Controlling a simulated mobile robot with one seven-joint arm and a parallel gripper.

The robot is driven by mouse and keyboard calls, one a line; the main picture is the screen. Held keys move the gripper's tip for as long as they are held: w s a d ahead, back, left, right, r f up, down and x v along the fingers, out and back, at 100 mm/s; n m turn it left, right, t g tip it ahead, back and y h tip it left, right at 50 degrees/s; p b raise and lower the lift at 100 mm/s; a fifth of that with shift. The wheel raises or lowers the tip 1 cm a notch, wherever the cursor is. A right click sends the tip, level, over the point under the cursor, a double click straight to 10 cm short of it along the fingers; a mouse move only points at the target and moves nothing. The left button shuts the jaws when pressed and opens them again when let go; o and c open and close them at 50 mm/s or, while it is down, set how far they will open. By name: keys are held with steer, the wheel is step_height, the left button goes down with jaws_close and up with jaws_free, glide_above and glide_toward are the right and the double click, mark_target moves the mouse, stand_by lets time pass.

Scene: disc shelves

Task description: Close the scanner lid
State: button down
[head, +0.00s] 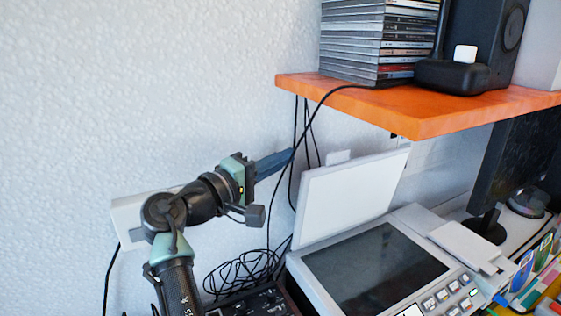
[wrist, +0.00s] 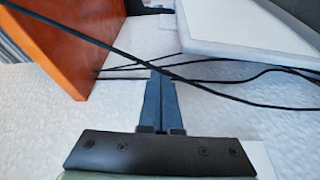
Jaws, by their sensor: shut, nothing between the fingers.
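The scanner (head: 372,268) stands at the lower middle of the head view, its dark glass showing. Its white lid (head: 350,195) is raised, nearly upright, at the scanner's back left. In the wrist view the lid (wrist: 235,25) shows at the upper right. My gripper (head: 290,155) is left of the lid's upper part and apart from it. Its blue fingers (wrist: 161,98) are shut and empty in the wrist view, pointing toward the gap between the lid and the shelf.
An orange shelf (head: 425,107) juts out above the lid, with a stack of disc cases (head: 365,45) and a dark speaker (head: 485,40). A black cable (head: 308,125) hangs close by my fingers. A monitor (head: 510,165) stands at right. Free wall space lies at left.

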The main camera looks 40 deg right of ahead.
steer(key=d, duration=0.7)
steer(key=shift+s+d, duration=0.15)
steer(key=shift+s, duration=0.2)
steer(key=shift+s+a+f+p, duration=0.1)
steer(key=shift+s+a+p, duration=0.15)
steer(key=shift+s, duration=0.45)
steer(key=shift+s+a+f+p, duration=0.1)
steer(key=shift+s+a, duration=0.15)
steer(key=shift+s, duration=0.45)
